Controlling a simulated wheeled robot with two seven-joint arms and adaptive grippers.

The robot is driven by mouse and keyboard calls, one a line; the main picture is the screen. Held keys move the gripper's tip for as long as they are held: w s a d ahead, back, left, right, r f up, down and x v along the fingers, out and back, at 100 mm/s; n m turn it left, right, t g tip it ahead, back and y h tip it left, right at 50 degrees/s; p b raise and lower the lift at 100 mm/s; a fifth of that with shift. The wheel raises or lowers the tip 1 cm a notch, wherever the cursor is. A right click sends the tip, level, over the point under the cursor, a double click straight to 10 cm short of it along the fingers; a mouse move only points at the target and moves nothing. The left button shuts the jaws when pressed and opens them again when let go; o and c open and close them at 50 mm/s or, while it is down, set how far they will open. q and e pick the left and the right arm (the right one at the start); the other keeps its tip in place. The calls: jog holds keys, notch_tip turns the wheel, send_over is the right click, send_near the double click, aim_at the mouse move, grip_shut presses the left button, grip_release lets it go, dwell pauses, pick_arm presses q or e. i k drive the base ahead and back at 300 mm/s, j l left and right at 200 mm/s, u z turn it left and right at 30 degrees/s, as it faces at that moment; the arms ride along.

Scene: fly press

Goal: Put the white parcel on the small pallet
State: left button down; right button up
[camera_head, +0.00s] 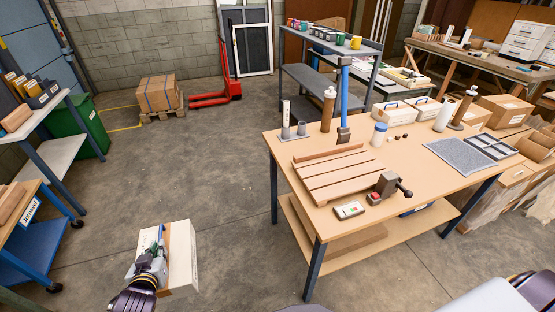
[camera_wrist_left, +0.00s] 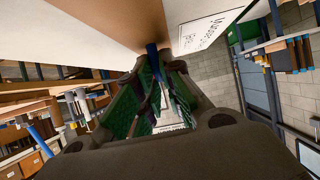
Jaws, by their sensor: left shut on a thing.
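The white parcel (camera_head: 182,262) has a brown band across its top and a label with writing, which shows in the left wrist view (camera_wrist_left: 206,32). My left gripper (camera_head: 154,256) is shut on it by a blue part at its top, at lower left in the head view. The parcel hangs over the open floor, left of the workbench. The small pallet (camera_head: 338,184), with bare wooden slats, lies on the left part of the workbench. My right gripper is out of view; only parts of my own body show at lower right.
A brown carton (camera_head: 158,94) stands on a floor pallet. The floor (camera_head: 200,170) between is clear.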

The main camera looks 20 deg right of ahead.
aim_at(355, 166)
jog(key=j+z, duration=0.1)
jog(key=z, duration=0.25)
jog(key=i+j+z, duration=0.1)
jog(key=z, duration=0.3)
jog(key=j+z, duration=0.35)
jog(key=i+l, duration=0.05)
jog(key=l, duration=0.05)
